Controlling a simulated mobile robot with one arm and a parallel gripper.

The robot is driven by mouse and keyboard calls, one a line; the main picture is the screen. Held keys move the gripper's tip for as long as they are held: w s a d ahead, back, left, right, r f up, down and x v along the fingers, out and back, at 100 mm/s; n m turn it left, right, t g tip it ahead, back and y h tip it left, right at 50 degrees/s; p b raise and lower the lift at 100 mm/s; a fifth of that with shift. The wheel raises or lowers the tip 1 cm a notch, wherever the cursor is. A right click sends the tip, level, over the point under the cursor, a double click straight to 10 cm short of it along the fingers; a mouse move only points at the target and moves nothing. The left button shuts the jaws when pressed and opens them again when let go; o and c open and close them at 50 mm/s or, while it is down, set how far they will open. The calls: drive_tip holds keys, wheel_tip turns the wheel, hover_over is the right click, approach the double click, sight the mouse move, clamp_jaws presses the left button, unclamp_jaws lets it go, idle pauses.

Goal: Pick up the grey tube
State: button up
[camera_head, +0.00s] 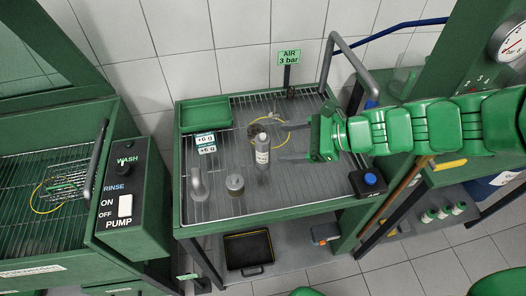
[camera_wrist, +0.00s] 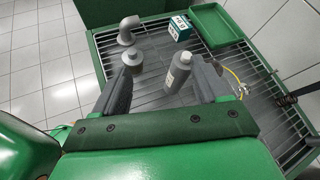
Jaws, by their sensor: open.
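The grey tube (camera_head: 262,155), with a pale label and a small light top, stands upright on the slatted rack. It also shows in the wrist view (camera_wrist: 177,76), between the fingers and closer to the right one. My gripper (camera_head: 280,143) is open and empty, just right of the tube in the head view, with its fingers pointing toward it. In the wrist view my gripper (camera_wrist: 165,62) shows both dark fingers wide apart. I cannot tell whether a finger touches the tube.
A grey elbow pipe (camera_head: 197,185) and a short grey cylinder (camera_head: 235,185) stand left of the tube. A green tray (camera_head: 205,114), a small labelled box (camera_head: 205,143) and a yellow wire loop (camera_head: 287,130) are on the rack (camera_head: 300,195). A blue-topped button box (camera_head: 369,181) is at front right.

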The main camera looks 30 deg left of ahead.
sight(266, 138)
drive_tip(key=w+a+f+m, duration=0.1)
drive_tip(key=a+f+m, duration=0.1)
drive_tip(key=m, duration=0.1)
drive_tip(key=w+a+f+m+y, duration=0.1)
drive_tip(key=shift+w+a+f+t, duration=0.1)
drive_tip(key=shift+w+a+t, duration=0.2)
drive_tip(key=shift+w+a, duration=0.1)
drive_tip(key=shift+x, duration=1.4)
drive_tip(key=x, duration=0.3)
drive_tip(key=shift+w+f, duration=0.15)
drive_tip(key=shift+f, duration=0.1)
drive_tip(key=shift+w+x, duration=0.2)
drive_tip(key=shift+x, duration=0.7)
drive_tip(key=shift+s+a, duration=0.1)
drive_tip(key=shift+s, duration=0.05)
clamp_jaws()
